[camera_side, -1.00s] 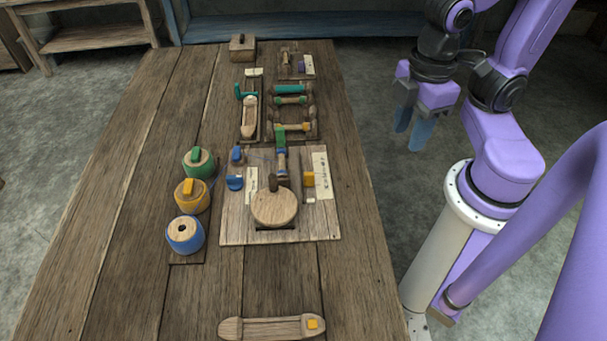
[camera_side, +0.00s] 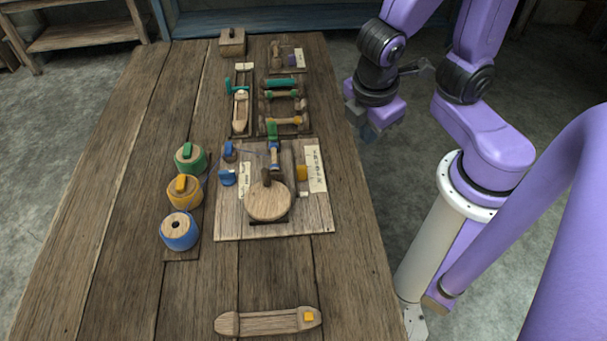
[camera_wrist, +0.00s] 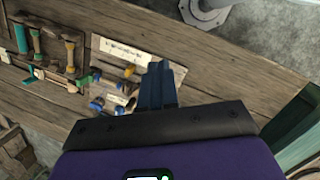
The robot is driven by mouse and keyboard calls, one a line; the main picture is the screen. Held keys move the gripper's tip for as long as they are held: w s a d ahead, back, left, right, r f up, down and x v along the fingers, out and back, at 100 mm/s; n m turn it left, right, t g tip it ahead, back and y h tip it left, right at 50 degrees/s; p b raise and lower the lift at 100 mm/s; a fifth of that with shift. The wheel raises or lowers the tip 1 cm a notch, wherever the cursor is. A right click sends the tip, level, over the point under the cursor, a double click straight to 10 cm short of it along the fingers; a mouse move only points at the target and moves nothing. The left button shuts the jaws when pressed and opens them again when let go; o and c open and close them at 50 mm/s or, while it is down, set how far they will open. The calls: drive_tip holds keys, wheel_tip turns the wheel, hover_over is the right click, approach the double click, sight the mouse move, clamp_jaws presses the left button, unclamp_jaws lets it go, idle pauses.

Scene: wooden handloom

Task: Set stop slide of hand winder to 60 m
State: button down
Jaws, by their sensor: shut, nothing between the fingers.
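The hand winder is mounted on a wooden board (camera_side: 230,218), with a round wooden disc (camera_side: 268,201) at its front. The card's marks are too small to read, so I cannot tell the slide's setting. In the wrist view the card (camera_wrist: 122,50) and yellow block (camera_wrist: 129,70) lie left of my fingers. My gripper (camera_side: 368,131) is shut and empty, raised near the table's right edge, apart from the winder. Its fingertips also show in the wrist view (camera_wrist: 160,68).
Green (camera_side: 190,157), yellow (camera_side: 184,191) and blue (camera_side: 179,231) spools stand left of the board. A wooden shuttle (camera_side: 267,321) lies in front. A bobbin rack and a boat-shaped shuttle (camera_side: 240,114) lie behind. The table's front left is clear.

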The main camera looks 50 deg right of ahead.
sight(302, 167)
drive_tip(key=w+a+f+n+t+h, duration=0.3)
drive_tip(key=a+f+n+t+h, duration=0.4)
drive_tip(key=a+f+n, duration=0.6)
drive_tip(key=shift+m+t+y, duration=0.3)
drive_tip(key=shift+y, duration=0.4)
drive_tip(key=x, duration=1)
drive_tip(key=shift+d+f, duration=0.2)
drive_tip(key=shift+f, duration=0.25)
drive_tip(key=shift+w+d, duration=0.8)
drive_tip(key=shift+w, duration=0.05)
drive_tip(key=shift+w+d, duration=0.5)
drive_tip(key=shift+w, duration=0.1)
drive_tip(key=shift+w+d, duration=1.4)
drive_tip(key=shift+d, duration=0.05)
